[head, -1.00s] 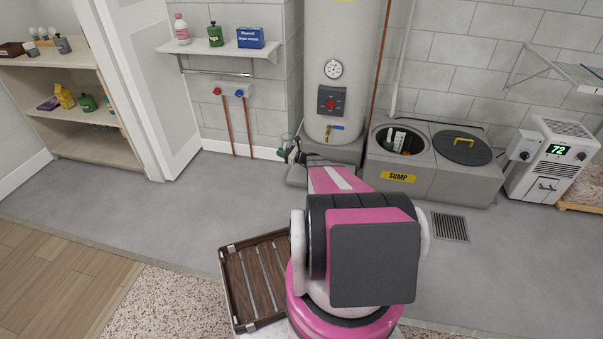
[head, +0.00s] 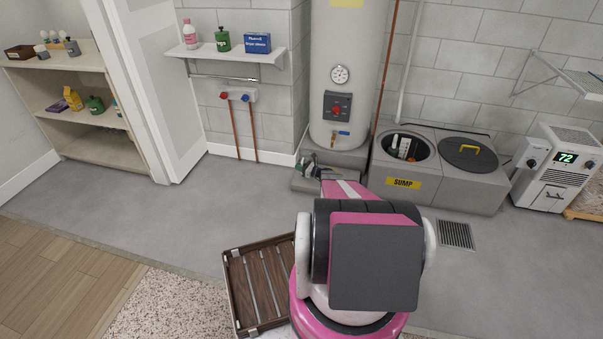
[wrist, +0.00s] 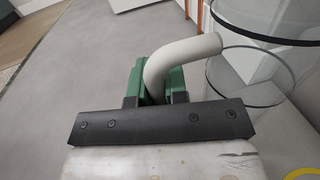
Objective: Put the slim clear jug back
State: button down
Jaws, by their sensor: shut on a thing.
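My gripper (wrist: 158,85) has green fingers and is shut on the pale curved handle (wrist: 185,58) of the slim clear jug. The jug's see-through body (wrist: 245,75), with dark rounded edges, is beside the fingers at the right of the wrist view. In the head view my gripper (head: 313,168) is small, at the far end of my arm, in front of the base of the water heater. The jug there is tiny and partly hidden, so I cannot tell its tilt or whether it touches anything.
A wall shelf (head: 233,60) holds a pink-capped bottle (head: 190,35), a green bottle (head: 222,39) and a blue box (head: 257,43). The water heater (head: 345,45) and sump (head: 430,190) stand at the back. A slatted wooden tray (head: 262,285) is beside my base. Grey floor lies open at left.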

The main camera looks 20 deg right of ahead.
jog(key=shift+w+d+f, duration=0.25)
jog(key=shift+d+f, duration=0.05)
jog(key=shift+f, duration=0.6)
jog(key=shift+w+d+f, duration=0.25)
jog(key=shift+d+f, duration=0.05)
jog(key=shift+f, duration=0.55)
jog(key=shift+w+d+f, duration=0.25)
jog(key=shift+d+f, duration=0.05)
jog(key=shift+f, duration=0.75)
jog(key=c, duration=1.1)
grip_release()
jog(key=shift+c, duration=0.2)
